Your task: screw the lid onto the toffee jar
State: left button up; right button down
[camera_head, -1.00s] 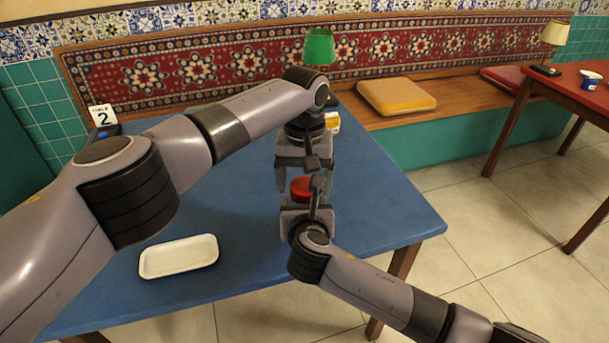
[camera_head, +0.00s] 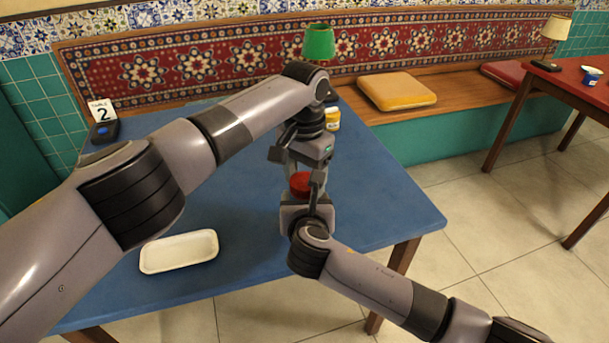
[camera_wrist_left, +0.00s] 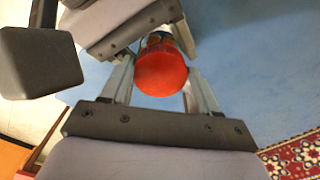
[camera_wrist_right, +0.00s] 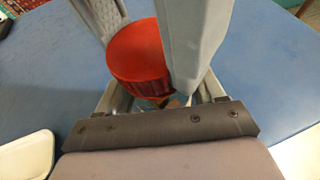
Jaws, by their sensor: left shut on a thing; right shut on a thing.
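The red lid (camera_head: 301,184) sits on the toffee jar, between my two grippers above the blue table. The lid also shows in the left wrist view (camera_wrist_left: 162,72) and the right wrist view (camera_wrist_right: 140,52). Only small parts of the jar show, beside the lid in the left wrist view (camera_wrist_left: 156,38); the rest is hidden by grippers and lid. My left gripper (camera_head: 300,174) comes from above and is shut on the lid, one finger on each side. My right gripper (camera_head: 309,198) is shut on the jar just below the lid. I cannot tell how tightly the lid sits.
A white tray (camera_head: 179,252) lies on the near left of the blue table (camera_head: 235,215). A small jar with a yellow label (camera_head: 332,119) stands at the back right. A number 2 sign (camera_head: 102,111) and dark device (camera_head: 105,131) stand at the back left. The table's right side is clear.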

pick_arm(q)
jog(key=o, duration=1.2)
jog(key=shift+c, duration=0.2)
jog(key=shift+r, duration=2.3)
jog(key=shift+c, duration=0.5)
jog(key=r+n, duration=0.1)
jog(key=n, duration=0.1)
jog(key=shift+r+n, duration=0.2)
jog(key=shift+n, duration=0.1)
notch_tip(320, 180, up, 2)
jog(key=n, duration=0.4)
